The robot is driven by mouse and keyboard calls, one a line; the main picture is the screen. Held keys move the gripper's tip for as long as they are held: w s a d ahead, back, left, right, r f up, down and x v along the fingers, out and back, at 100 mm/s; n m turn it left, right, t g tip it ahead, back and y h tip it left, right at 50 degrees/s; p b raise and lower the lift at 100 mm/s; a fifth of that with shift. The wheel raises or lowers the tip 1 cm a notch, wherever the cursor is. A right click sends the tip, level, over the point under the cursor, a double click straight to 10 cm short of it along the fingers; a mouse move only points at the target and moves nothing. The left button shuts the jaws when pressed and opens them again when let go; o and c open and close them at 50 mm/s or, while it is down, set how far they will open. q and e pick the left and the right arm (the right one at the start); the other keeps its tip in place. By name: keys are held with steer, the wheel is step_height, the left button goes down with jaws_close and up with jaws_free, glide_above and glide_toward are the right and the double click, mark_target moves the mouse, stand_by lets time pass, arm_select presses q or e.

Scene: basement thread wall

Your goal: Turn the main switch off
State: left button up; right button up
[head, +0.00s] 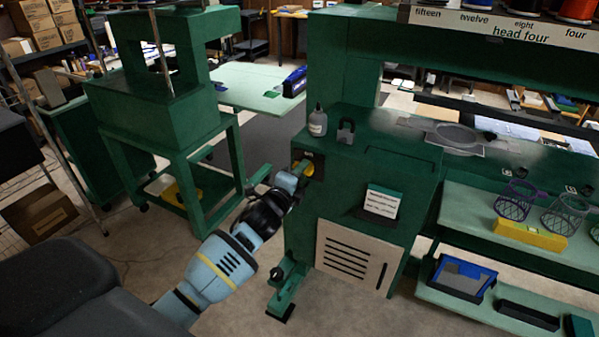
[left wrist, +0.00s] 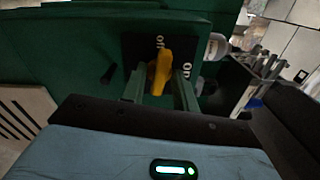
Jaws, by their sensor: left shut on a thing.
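The main switch has a yellow handle (head: 302,168) on a black plate, on the left side of the green machine cabinet's front. In the left wrist view the yellow handle (left wrist: 161,70) stands nearly upright, slightly tilted, with its upper end near a white label. My left gripper (head: 294,177) reaches the switch from the lower left. In the left wrist view the left gripper's fingers (left wrist: 160,92) are on either side of the handle, shut on it. My right gripper is not in view.
A bottle (head: 317,121) and a dark padlock (head: 346,131) stand on the cabinet top above the switch. A paper note (head: 383,202) and a vented panel (head: 350,256) are on the cabinet front. A green machine stand (head: 165,130) is at left. Open floor lies between.

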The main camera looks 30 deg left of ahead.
arm_select(q)
steer(key=shift+n, duration=1)
steer(key=shift+f, duration=0.1)
steer(key=o, duration=0.6)
steer(key=shift+s, duration=0.15)
steer(key=shift+s, duration=3.75)
